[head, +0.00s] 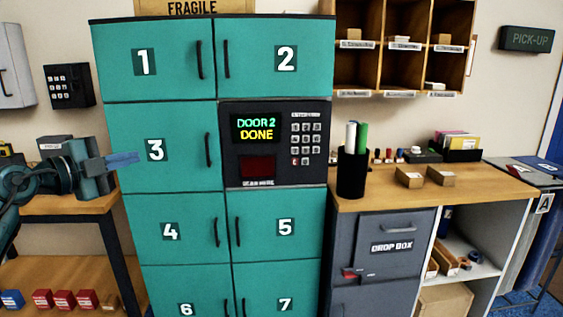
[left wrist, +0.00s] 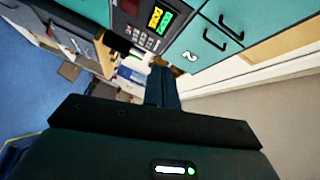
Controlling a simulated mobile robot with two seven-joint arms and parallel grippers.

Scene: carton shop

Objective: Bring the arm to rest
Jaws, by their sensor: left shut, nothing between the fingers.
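My left gripper (head: 123,160) comes in from the left in the head view, in front of locker door 3 (head: 178,172). Its fingers are shut together with nothing between them; they also show in the left wrist view (left wrist: 162,88). I cannot tell the exact gap between the fingertips and the door. The teal locker bank (head: 160,75) has numbered doors, all of which look closed. Its screen (head: 256,128) reads "DOOR 2 DONE". My right gripper is in neither view.
A wooden counter (head: 480,183) with a black pen cup (head: 352,172) and small boxes stands right of the lockers, above a grey drop box (head: 385,270). A wooden shelf unit (head: 50,204) is at the left, near my left arm. A keypad (head: 69,86) hangs on the wall.

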